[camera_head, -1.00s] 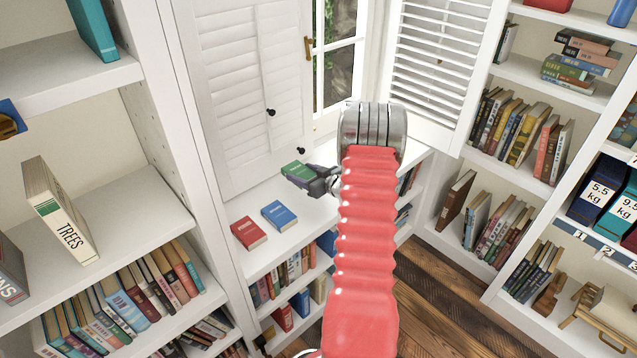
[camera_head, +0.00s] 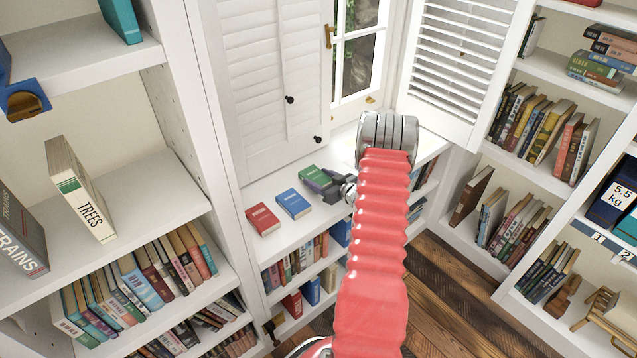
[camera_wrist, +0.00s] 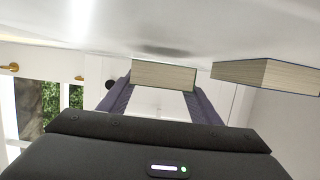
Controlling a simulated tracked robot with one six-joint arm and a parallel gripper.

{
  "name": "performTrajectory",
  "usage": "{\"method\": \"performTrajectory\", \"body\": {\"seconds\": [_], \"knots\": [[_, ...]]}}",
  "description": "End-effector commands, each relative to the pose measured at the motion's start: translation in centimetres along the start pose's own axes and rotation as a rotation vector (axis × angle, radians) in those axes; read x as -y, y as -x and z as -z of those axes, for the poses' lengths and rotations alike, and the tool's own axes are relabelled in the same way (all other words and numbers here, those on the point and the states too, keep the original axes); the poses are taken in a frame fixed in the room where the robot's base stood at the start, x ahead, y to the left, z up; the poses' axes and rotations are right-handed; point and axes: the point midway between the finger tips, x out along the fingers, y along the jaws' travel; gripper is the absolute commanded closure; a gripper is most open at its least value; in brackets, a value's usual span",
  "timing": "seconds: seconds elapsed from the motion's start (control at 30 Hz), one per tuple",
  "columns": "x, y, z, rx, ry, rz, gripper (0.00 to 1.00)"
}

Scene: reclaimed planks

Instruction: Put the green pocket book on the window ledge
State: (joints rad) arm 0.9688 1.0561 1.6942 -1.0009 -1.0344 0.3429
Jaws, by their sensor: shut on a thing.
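The green pocket book (camera_head: 313,174) is in my gripper (camera_head: 324,184), low over the white window ledge (camera_head: 285,237), behind and right of the blue book. In the wrist view the held book (camera_wrist: 163,76) shows its pale page edge between the two fingers, with a soft shadow on the ledge (camera_wrist: 120,30) close by. I cannot tell whether the book touches the ledge. The fingers are shut on it and partly hide it in the head view.
A blue book (camera_head: 294,203) and a red book (camera_head: 263,219) lie flat on the ledge. The blue one seems to be the book (camera_wrist: 268,76) in the wrist view. A white shutter (camera_head: 265,85) stands behind. Full bookcases flank the ledge.

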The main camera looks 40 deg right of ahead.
Motion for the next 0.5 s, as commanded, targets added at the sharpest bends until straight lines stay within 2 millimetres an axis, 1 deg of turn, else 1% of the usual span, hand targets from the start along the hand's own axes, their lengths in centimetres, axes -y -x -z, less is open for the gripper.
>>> {"method": "performTrajectory", "body": {"seconds": [0.03,0.17,0.5], "knots": [[0.02,-0.19,-0.66,0.000,-0.001,0.000,0.67],[-0.03,-0.45,-1.43,-0.001,0.000,-0.001,0.67],[-0.03,-0.49,-1.62,-0.001,0.000,-0.001,0.67]]}}
